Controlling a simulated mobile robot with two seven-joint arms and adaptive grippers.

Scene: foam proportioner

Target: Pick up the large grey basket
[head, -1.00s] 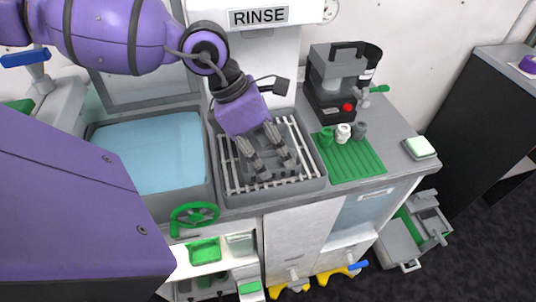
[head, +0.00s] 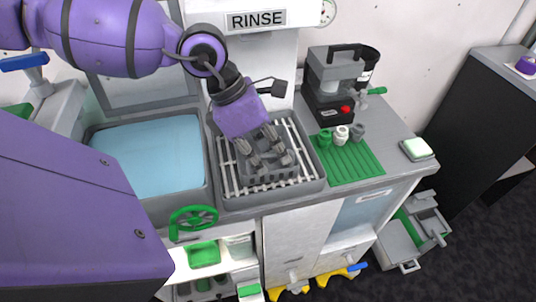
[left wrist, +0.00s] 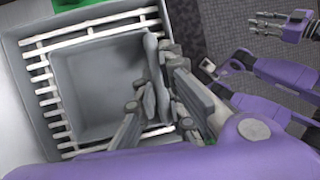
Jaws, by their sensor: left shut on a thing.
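The large grey basket (head: 272,174) is a square, open-topped box at the barred rinse basin in the head view. In the left wrist view the basket (left wrist: 92,88) is seen from above, with an empty inside and the white bars around it. My left gripper (head: 264,160) points down at the basket and is shut on it. In the left wrist view its fingers (left wrist: 150,112) are at the basket's right wall. Whether the basket's underside touches the bars is hidden. My right gripper (left wrist: 262,24) is far off at the top right of the left wrist view, its fingers apart and empty.
White bars (head: 228,172) span the grey basin (head: 318,187). A blue-water sink (head: 150,155) lies to its left. A green mat (head: 352,166), small bottles (head: 341,134) and a grey machine (head: 330,85) stand right. A green valve wheel (head: 193,219) is in front.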

